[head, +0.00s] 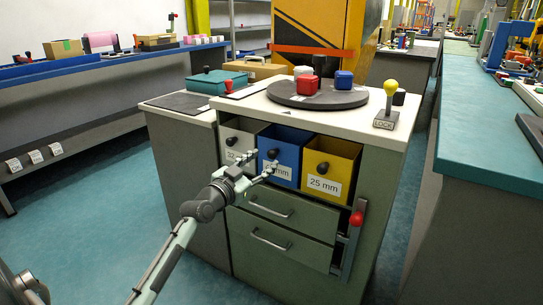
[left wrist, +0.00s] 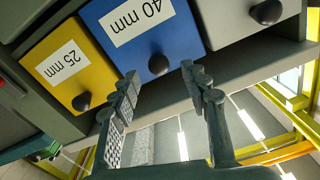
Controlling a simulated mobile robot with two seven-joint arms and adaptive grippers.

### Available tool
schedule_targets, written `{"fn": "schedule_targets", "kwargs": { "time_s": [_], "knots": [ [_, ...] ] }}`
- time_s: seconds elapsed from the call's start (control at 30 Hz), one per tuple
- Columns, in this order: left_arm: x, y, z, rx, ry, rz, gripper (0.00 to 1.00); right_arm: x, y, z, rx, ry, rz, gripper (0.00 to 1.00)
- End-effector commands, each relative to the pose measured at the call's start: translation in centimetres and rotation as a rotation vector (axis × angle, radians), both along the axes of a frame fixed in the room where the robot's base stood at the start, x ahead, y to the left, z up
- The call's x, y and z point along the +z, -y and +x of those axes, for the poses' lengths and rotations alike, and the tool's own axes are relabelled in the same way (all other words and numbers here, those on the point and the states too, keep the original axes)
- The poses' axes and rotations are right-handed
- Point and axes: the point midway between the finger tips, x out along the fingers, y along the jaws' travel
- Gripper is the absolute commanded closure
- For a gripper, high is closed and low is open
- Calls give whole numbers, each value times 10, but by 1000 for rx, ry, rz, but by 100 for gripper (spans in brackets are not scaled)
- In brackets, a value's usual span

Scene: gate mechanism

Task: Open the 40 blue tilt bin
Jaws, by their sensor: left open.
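The blue tilt bin (head: 287,143) is the middle one of three bins in the cabinet, with a "40 mm" label and a round black knob (head: 272,153). Its front lines up with its neighbours. In the left wrist view the picture is upside down, and the blue bin (left wrist: 181,30) shows its knob (left wrist: 158,65) between my fingertips. My left gripper (head: 264,161) is open in front of the blue bin and partly covers its label. In the left wrist view, my gripper (left wrist: 161,75) has its fingers on either side of the knob, apart from it, with nothing held. My right gripper is not in view.
A grey bin (head: 232,143) stands left of the blue one, a yellow 25 mm bin (head: 340,172) right. Drawers (head: 285,211) lie below, beside a red-knobbed lever (head: 352,235). A dark turntable (head: 338,101) and a lock post (head: 387,108) stand on top.

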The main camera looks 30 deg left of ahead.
Motion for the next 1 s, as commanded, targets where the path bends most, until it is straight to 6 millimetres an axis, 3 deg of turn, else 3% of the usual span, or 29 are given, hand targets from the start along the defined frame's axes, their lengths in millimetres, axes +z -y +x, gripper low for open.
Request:
{"fn": "schedule_targets", "kwargs": {
  "time_s": [0.1, 0.3, 0.67, 1.0],
  "knots": [
    [1, 0, 22, 0, 1, -3, 54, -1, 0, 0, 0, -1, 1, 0],
    [-1, -1, 46, -1, -2, -2, 54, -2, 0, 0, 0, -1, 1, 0],
    [-2, 0, 53, -2, -4, -1, 54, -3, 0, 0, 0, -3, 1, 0],
    [-1, 0, 53, -2, -4, -1, 94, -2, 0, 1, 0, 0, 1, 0]
  ]
}}
